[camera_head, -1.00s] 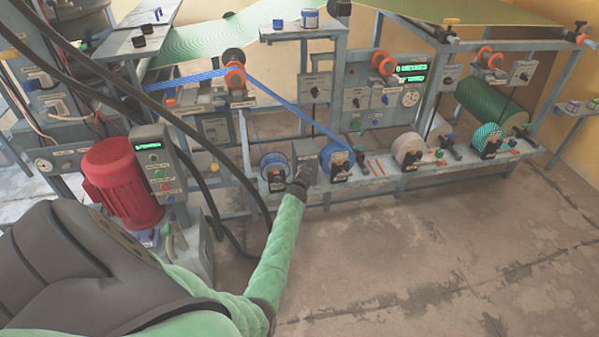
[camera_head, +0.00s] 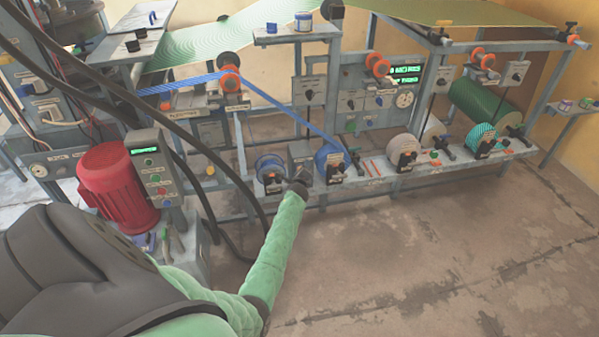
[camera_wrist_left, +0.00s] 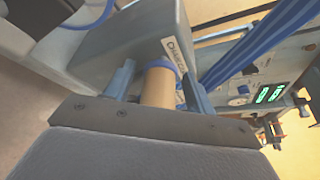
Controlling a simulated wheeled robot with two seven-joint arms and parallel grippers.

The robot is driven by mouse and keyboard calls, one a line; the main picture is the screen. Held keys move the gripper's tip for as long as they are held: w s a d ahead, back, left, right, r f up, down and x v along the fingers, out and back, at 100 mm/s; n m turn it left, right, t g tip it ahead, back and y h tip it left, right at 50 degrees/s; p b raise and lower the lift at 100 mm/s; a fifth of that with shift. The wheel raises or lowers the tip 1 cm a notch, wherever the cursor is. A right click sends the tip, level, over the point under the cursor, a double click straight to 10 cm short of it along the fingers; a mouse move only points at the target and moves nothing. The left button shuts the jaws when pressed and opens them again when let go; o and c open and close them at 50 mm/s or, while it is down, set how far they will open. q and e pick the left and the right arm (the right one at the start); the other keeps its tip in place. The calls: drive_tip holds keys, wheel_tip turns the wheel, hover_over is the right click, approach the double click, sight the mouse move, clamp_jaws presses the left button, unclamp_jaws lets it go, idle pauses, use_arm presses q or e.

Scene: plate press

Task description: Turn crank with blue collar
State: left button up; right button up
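The crank shows in the left wrist view as a tan cylindrical handle (camera_wrist_left: 158,86) with a blue collar (camera_wrist_left: 178,72) at its far end, against a grey box (camera_wrist_left: 135,38) with a white label. My left gripper (camera_wrist_left: 160,82) has one finger on each side of the handle. A gap shows between the left finger and the handle; contact on the right side is hard to tell. In the head view my left gripper (camera_head: 299,186) is at the front of the grey box (camera_head: 301,152), between two blue reels, and hides the crank. My right gripper is not in view.
A blue reel (camera_head: 270,166) stands left of the box and another blue reel (camera_head: 327,156) right of it. A red motor (camera_head: 118,186) and a control box (camera_head: 155,170) stand at left. Black cables (camera_head: 205,195) hang left of my arm. The floor (camera_head: 400,260) at right is clear.

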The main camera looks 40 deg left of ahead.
use_arm(q)
drive_tip(key=shift+d+f, duration=0.25)
drive_tip(key=shift+f, duration=0.1)
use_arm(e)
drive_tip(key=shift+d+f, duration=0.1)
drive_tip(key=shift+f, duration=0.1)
use_arm(q)
drive_tip(key=shift+s+a+f, duration=0.2)
drive_tip(key=shift+s+a, duration=0.05)
drive_tip(key=shift+a, duration=0.1)
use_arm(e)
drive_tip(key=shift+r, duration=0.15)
use_arm(q)
drive_tip(key=shift+s+r, duration=0.1)
drive_tip(key=shift+s+d, duration=0.2)
drive_tip(key=shift+s, duration=0.1)
drive_tip(key=v, duration=0.7)
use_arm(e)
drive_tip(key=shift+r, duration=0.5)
use_arm(q)
drive_tip(key=shift+w, duration=0.1)
